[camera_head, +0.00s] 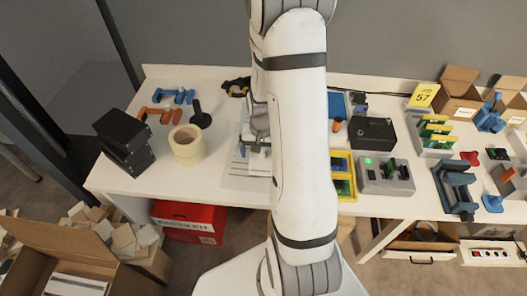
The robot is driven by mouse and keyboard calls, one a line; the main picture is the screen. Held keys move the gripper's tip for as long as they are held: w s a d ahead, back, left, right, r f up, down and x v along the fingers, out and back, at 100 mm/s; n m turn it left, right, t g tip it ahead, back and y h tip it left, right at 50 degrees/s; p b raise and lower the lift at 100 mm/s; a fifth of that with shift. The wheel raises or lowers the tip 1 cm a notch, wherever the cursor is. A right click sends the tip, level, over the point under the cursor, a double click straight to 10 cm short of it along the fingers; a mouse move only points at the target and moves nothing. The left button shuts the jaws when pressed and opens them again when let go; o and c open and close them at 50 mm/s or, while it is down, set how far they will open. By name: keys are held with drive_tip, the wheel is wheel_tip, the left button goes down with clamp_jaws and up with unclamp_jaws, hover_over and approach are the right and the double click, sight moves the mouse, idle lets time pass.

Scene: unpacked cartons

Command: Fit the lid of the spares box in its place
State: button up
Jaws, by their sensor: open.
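My gripper (256,146) shows only partly, at the left edge of my white arm, low over a pale sheet (238,172) on the white table. My arm hides much of it, and no held thing shows. A small whitish object (262,161) lies close below it, partly hidden; I cannot tell whether they touch. No box is clearly marked as the spares box, and I cannot pick out its lid. A black box (372,133) stands right of my arm.
A grey device (385,175) with a green light and a blue vise (455,187) stand at right. An open carton (30,240) and red box (188,220) are on the floor.

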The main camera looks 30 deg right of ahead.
drive_tip(key=shift+r, duration=3.95)
drive_tip(key=s+a+r+n+t, duration=0.1)
drive_tip(key=s+a+r+n, duration=0.2)
drive_tip(key=s+a+r, duration=0.3)
drive_tip(key=s+a+r+n+t, duration=0.1)
drive_tip(key=s+a+r+n, duration=0.2)
drive_tip(key=r, duration=0.7)
drive_tip(key=shift+s+a+n+t, duration=0.4)
drive_tip(key=shift+s+a, duration=1)
drive_tip(key=shift+s, duration=0.2)
